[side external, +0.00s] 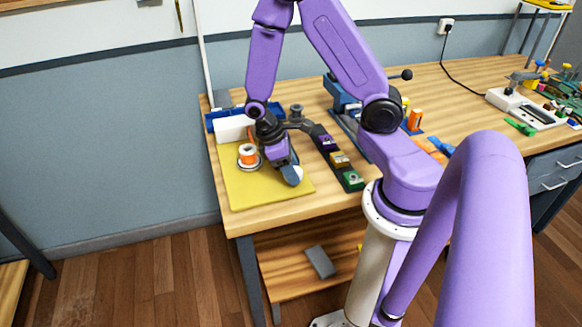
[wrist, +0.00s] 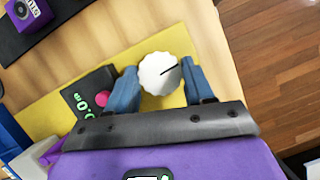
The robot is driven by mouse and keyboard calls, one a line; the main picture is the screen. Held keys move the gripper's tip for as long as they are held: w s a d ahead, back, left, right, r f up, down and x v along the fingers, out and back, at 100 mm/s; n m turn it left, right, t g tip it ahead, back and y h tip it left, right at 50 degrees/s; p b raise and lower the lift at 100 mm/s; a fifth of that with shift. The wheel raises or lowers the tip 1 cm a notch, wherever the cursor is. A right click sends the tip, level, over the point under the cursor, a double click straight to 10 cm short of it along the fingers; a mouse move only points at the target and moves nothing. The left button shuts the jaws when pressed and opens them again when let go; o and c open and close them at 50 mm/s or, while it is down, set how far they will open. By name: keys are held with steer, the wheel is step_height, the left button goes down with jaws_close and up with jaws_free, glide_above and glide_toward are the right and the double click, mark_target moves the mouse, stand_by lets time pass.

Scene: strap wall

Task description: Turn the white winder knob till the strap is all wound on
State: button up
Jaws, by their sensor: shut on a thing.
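The white winder knob (wrist: 157,72) has a scalloped rim and a dark line on its face pointing to the upper right in the wrist view. My gripper (wrist: 161,80) has its two blue fingers on either side of the knob, shut on it. In the side external view my gripper (side external: 286,172) reaches down over the yellow mat, and the knob (side external: 297,175) shows at its tip. The strap and the winder body cannot be made out; my gripper hides much of that spot.
A dark box with green digits and a pink button (wrist: 90,94) sits beside the left finger. An orange and white spool (side external: 248,156) stands on the yellow mat (side external: 250,196). A dark strip with coloured blocks (side external: 340,160) lies right of my gripper. Blue bin (side external: 215,125) behind.

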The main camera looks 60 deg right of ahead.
steer(key=n+t+h, duration=0.1)
steer(key=n, duration=0.3)
steer(key=shift+a, duration=0.1)
steer(key=n, duration=0.2)
steer(key=n+t+h, duration=0.1)
steer(key=n, duration=0.2)
steer(key=shift+s+t, duration=0.15)
steer(key=shift+t, duration=0.15)
steer(key=n, duration=0.2)
steer(key=n+t, duration=0.1)
steer(key=n, duration=0.1)
steer(key=shift+s+t, duration=0.1)
steer(key=shift+t, duration=0.2)
steer(key=shift+s+n+t, duration=0.1)
steer(key=shift+n+t, duration=0.7)
steer(key=shift+n, duration=1.5)
steer(key=o, duration=1)
steer(key=shift+o, duration=0.2)
steer(key=shift+r, duration=0.1)
